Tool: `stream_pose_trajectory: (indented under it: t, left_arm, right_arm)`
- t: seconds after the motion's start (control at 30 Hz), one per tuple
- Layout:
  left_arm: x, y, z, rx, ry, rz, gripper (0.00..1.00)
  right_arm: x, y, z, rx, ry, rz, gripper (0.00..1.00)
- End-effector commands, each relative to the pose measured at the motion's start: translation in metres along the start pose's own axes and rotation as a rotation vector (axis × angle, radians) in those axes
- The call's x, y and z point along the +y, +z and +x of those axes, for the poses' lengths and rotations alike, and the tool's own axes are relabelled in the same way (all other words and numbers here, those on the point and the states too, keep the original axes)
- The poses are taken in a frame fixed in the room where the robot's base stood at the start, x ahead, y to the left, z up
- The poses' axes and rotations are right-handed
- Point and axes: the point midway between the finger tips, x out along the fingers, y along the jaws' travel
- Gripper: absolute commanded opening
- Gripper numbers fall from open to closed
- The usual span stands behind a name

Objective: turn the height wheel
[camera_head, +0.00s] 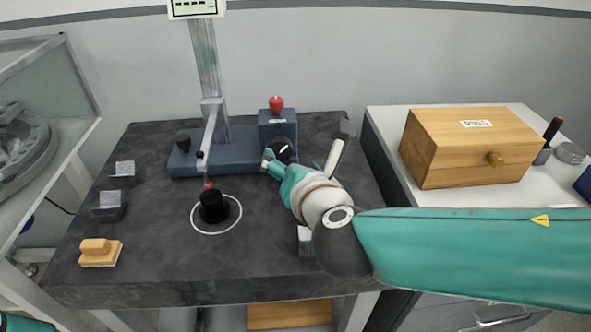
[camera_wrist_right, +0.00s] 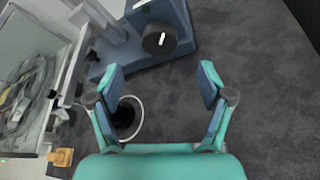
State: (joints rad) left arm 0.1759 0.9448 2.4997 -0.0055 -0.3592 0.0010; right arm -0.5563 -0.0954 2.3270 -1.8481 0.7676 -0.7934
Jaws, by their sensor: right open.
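The height wheel, a round black knob with a white mark (camera_head: 280,149), is on the front of the blue block at the right end of the gauge's base. It also shows in the right wrist view (camera_wrist_right: 159,40), above the gap between my fingers. My right gripper (camera_head: 272,164) is open and empty, close in front of the wheel. In the right wrist view its two fingers (camera_wrist_right: 160,82) stand wide apart with the wheel beyond their tips. I cannot tell of any touch in the head view.
A black cylinder with a red tip above it (camera_head: 214,205) stands inside a white ring on the dark stone table (camera_head: 160,265). A red knob (camera_head: 276,104) tops the blue block. Grey blocks and a wooden block (camera_head: 100,253) lie left. A wooden box (camera_head: 455,165) stands right.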

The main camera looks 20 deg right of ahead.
Motion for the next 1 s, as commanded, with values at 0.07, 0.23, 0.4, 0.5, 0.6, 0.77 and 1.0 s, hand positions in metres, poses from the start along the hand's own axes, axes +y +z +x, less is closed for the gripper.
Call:
stream_pose_trajectory:
  t: [0.07, 0.23, 0.4, 0.5, 0.6, 0.77, 1.0]
  left_arm:
    - [0.0, 0.0, 0.0, 0.0, 0.0, 0.0, 0.4]
    - [0.0, 0.0, 0.0, 0.0, 0.0, 0.0, 0.4]
    - [0.0, 0.0, 0.0, 0.0, 0.0, 0.0, 0.4]
    - [0.0, 0.0, 0.001, 0.0, 0.0, 0.0, 0.4]
    - [0.0, 0.0, 0.001, 0.0, 0.0, 0.0, 0.4]
    - [0.0, 0.0, 0.001, 0.0, 0.0, 0.0, 0.4]
    - [0.022, 0.0, -0.061, 0.001, 0.0, 0.0, 0.4]
  right_arm:
    - [0.002, 0.001, -0.013, -0.002, 0.005, 0.001, 0.79]
    - [0.001, 0.0, -0.026, 0.0, 0.002, -0.001, 0.79]
    - [0.0, 0.0, -0.028, 0.001, -0.001, -0.001, 0.79]
    - [0.0, 0.0, -0.028, 0.001, -0.001, -0.001, 0.79]
    - [-0.001, 0.0, -0.028, -0.002, -0.004, 0.001, 0.79]
    - [-0.018, 0.005, -0.029, -0.047, -0.073, -0.003, 0.79]
    - [-0.011, 0.0, -0.045, -0.056, -0.225, -0.237, 0.79]
